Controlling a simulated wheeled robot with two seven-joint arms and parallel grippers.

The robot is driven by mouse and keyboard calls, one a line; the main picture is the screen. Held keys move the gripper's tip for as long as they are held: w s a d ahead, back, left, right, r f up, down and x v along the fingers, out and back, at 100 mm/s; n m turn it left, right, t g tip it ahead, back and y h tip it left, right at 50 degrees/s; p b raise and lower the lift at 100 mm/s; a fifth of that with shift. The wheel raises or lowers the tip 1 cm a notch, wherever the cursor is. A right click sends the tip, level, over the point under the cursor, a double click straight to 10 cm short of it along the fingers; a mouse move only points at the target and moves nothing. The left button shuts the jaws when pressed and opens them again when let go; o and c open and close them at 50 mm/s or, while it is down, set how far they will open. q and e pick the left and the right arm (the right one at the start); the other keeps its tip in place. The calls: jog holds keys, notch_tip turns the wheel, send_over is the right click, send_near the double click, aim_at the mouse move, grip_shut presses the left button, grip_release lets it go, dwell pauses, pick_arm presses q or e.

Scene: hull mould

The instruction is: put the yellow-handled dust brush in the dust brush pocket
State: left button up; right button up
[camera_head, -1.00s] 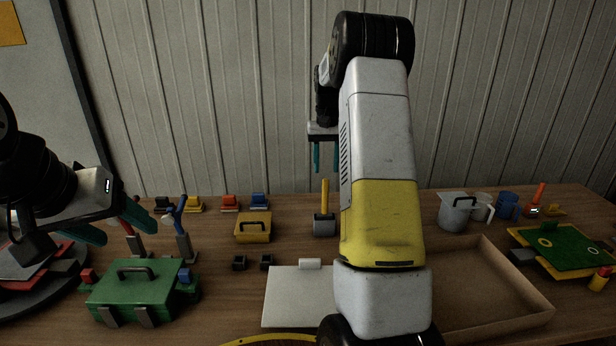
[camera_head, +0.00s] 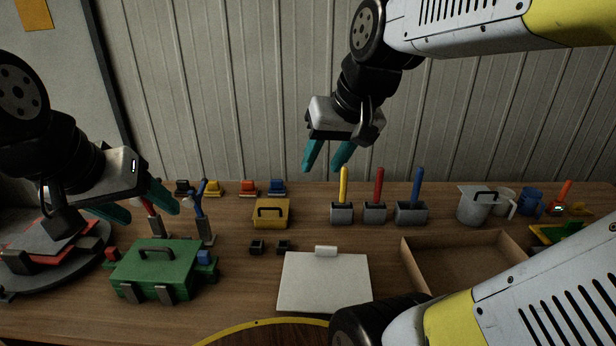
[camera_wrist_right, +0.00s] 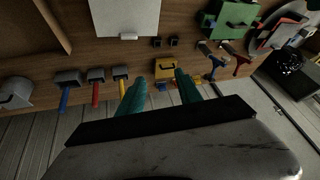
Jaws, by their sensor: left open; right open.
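A yellow-handled tool with a grey block-shaped head (camera_head: 342,213) stands upright on the table, handle up; it looks like the dust brush. It also shows in the right wrist view (camera_wrist_right: 121,76). My right gripper (camera_head: 324,166) is open and empty, above and slightly left of the yellow handle, and apart from it. Its fingers also show in the right wrist view (camera_wrist_right: 158,82). My left gripper (camera_head: 146,211) is open and empty above the green toolbox (camera_head: 155,268). I cannot tell which thing is the dust brush pocket.
Red-handled (camera_head: 375,213) and blue-handled (camera_head: 412,212) tools stand right of the yellow one. A yellow box (camera_head: 271,213) is to its left. A white board (camera_head: 324,282) lies in front. A shallow brown tray (camera_head: 416,272), a grey jug (camera_head: 478,206) and two small black blocks (camera_head: 257,247) are nearby.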

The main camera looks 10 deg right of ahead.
jog(key=shift+t, duration=0.4)
jog(key=s, duration=0.1)
jog(key=s+a+f, duration=0.1)
jog(key=s, duration=0.1)
jog(key=s+f, duration=0.1)
jog(key=shift+s+a, duration=0.35)
jog(key=shift+s, duration=0.05)
